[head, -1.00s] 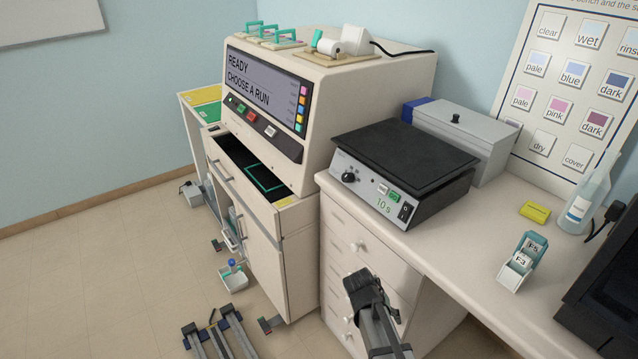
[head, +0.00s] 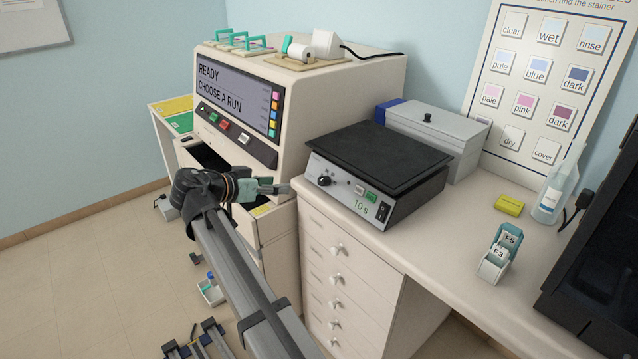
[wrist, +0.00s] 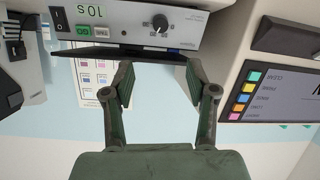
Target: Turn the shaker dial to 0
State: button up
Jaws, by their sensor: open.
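In the wrist view, which is upside down, the dial (wrist: 160,22) shows near the top with a pale pointer line. My gripper (head: 283,187) is just left of the shaker front, apart from the dial. In the wrist view its two fingers (wrist: 158,85) are spread, with nothing between them.
The stainer (head: 290,100) with its "READY CHOOSE A RUN" screen stands behind and left of my gripper. A grey box (head: 435,130) is behind the shaker. A slide holder (head: 499,254), yellow block (head: 509,205) and bottle (head: 553,190) are at the right. Bench space before the holder is clear.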

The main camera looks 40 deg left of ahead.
aim_at(321, 181)
jog(key=p+x, duration=0.2)
jog(key=x, duration=1.5)
jog(key=shift+w+a+p, duration=0.15)
jog(key=shift+p, duration=0.15)
grip_shut()
